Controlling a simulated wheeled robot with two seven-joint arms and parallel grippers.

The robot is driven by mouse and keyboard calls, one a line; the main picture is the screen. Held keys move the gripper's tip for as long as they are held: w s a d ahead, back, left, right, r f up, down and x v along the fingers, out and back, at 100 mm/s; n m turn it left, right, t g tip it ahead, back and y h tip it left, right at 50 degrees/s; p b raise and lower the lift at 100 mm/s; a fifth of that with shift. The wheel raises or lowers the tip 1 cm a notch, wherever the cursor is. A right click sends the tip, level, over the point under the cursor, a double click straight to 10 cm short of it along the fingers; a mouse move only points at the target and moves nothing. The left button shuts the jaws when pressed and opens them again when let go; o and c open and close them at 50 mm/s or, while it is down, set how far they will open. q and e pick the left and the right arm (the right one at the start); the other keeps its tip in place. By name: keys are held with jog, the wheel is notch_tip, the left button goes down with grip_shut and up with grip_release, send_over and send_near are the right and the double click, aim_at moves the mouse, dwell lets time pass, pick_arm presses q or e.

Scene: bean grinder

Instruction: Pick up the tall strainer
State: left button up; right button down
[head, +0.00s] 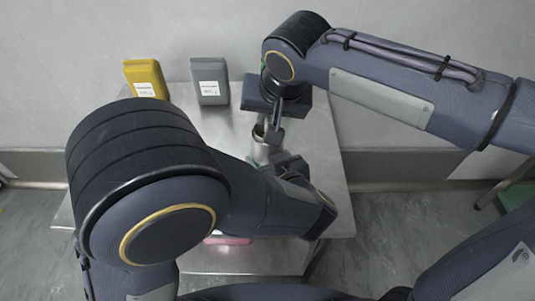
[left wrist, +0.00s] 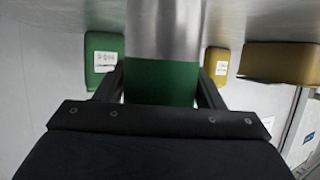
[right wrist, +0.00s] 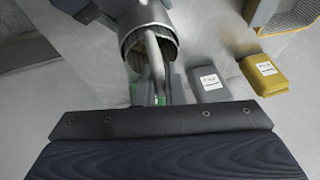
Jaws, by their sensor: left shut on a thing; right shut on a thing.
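No object is plainly identifiable as the tall strainer. A metal cylinder (head: 264,148) stands over the table's middle, between my grippers. My left gripper (left wrist: 160,78) is shut around it; the left wrist view shows bare metal and a green part between the fingers. My left arm hides much of this grip in the head view. In the right wrist view the cylinder (right wrist: 135,40) has an open mouth, with a bent grey rod (right wrist: 153,50) at it. My right gripper (head: 277,112) is above the cylinder, shut on what looks like this rod. Its fingertips are partly hidden.
A yellow bag (head: 146,78) and a grey bag (head: 209,81) stand at the table's back left. A green bag (left wrist: 104,58) shows in the left wrist view. A pink item (head: 228,240) lies low in front.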

jog(key=shift+r, duration=0.1)
dwell(0.6)
notch_tip(320, 180, up, 18)
dwell(0.4)
pick_arm(q)
jog(key=o, duration=1.2)
